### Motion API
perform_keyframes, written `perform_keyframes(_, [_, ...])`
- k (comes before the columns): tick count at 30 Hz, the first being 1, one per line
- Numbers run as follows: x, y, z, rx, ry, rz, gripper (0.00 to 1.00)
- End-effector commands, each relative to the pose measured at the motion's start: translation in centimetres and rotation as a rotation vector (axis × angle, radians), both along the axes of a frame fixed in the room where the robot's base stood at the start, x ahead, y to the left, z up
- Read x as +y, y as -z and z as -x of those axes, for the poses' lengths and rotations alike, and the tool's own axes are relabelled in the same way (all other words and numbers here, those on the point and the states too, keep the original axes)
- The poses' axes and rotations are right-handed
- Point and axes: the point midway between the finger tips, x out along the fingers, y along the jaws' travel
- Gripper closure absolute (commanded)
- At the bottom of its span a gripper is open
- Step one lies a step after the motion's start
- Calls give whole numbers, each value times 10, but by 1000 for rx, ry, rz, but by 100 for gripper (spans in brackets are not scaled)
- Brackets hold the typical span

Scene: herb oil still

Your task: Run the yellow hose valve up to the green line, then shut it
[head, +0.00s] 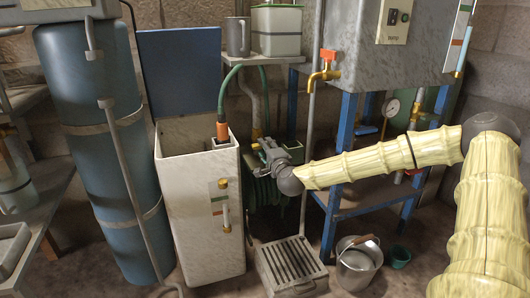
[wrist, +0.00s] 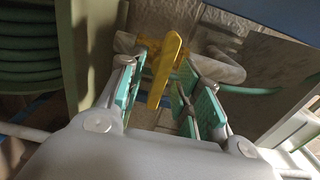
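The yellow valve handle (wrist: 165,72) shows in the wrist view, standing between my gripper's two green-padded fingers. My gripper (wrist: 160,92) is open around the handle, with gaps visible beside it. In the head view my gripper (head: 268,152) is just right of the tall white tank (head: 200,225); I cannot make out the valve clearly there. A green hose (head: 222,92) ends in an orange fitting (head: 222,131) over the tank's open top. The tank's front has a sight tube (head: 226,212) beside a card with green and red bands (head: 217,199). The liquid level is too small to read.
A grey upper tank (head: 385,50) has a brass tap with an orange handle (head: 328,56) and stands on a blue frame (head: 337,170). A blue cylinder (head: 105,150) is at left. A slatted stand (head: 288,260) and a metal bucket (head: 357,265) are on the floor.

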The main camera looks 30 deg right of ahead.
Motion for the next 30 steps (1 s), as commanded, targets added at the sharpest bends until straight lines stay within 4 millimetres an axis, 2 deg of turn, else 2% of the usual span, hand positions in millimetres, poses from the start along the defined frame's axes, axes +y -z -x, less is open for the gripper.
perform_keyframes(4, [-1,0,-7,0,0,0,66])
perform_keyframes(12, [-1,-1,-8,0,0,-1,66])
perform_keyframes(14, [-1,-1,-8,0,0,0,74])
perform_keyframes(18, [-1,-1,-8,0,0,0,99])
perform_keyframes(30, [-1,-3,-7,10,-1,38,100])
